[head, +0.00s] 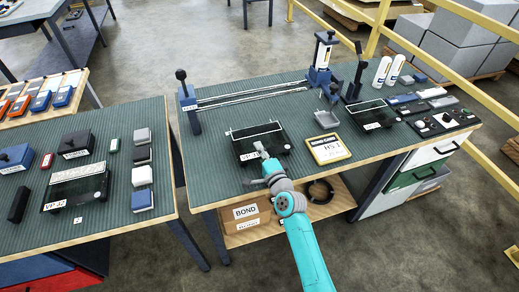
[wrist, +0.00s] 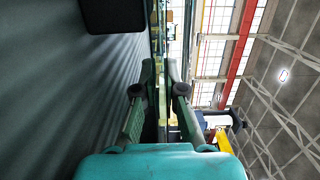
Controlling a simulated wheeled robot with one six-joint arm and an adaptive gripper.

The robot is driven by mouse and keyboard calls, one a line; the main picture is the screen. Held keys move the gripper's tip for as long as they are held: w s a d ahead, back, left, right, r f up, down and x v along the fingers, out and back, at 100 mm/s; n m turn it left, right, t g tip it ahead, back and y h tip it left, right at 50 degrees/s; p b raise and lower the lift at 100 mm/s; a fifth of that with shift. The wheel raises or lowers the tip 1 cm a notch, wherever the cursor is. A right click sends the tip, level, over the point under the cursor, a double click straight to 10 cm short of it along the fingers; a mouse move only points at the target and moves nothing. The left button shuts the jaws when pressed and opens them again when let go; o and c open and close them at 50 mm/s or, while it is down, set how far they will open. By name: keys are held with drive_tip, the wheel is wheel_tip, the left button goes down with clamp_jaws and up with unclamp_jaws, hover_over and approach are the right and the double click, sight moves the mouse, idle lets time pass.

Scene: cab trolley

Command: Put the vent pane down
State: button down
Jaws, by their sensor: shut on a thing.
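My gripper (head: 262,150) is low over the middle bench, at the front of a dark, flat, square piece (head: 248,147) with a pale back strip and a white label at its front. In the wrist view my gripper's fingers (wrist: 159,92) are close together around a thin, edge-on piece (wrist: 165,118), which I take to be the vent pane. Its face is hidden there, and I cannot tell whether it touches the bench. Similar dark, labelled pieces lie on the left bench (head: 80,190) and at the right of the middle bench (head: 373,113).
A yellow-framed card (head: 328,149) and a small grey scoop-like tray (head: 326,119) lie to the right. A rail fixture (head: 250,96) runs along the back, with a blue upright (head: 322,65) at its right end. The bench's left front (head: 205,181) is clear.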

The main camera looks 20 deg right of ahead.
drive_tip(key=c, duration=1.3)
unclamp_jaws()
drive_tip(key=shift+o, duration=0.2)
drive_tip(key=s, duration=0.8)
drive_tip(key=s+d, duration=0.1)
drive_tip(key=s, duration=0.3)
drive_tip(key=shift+d, duration=0.1)
drive_tip(key=shift+s, duration=0.1)
